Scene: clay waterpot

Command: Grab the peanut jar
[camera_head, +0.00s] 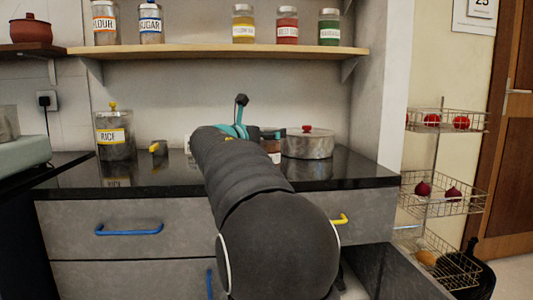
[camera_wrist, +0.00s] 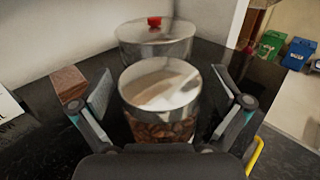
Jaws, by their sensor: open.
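The peanut jar (camera_wrist: 160,90), a clear jar of brown nuts with a silvery lid, stands upright on the black counter in the wrist view. My gripper (camera_wrist: 162,93) is open, with one finger on each side of the jar. I cannot tell whether either finger touches the glass. In the head view the jar (camera_head: 273,150) shows only in part, to the right of my arm. My arm hides most of the gripper there, and the gripper body covers the jar's lower front in the wrist view.
A metal pot (camera_head: 308,146) with a red knob stands close behind the jar; it also shows in the wrist view (camera_wrist: 155,42). A rice jar (camera_head: 115,137) stands at the counter's left. A shelf (camera_head: 220,52) with several jars runs above. A brown block (camera_wrist: 68,84) lies left of the gripper.

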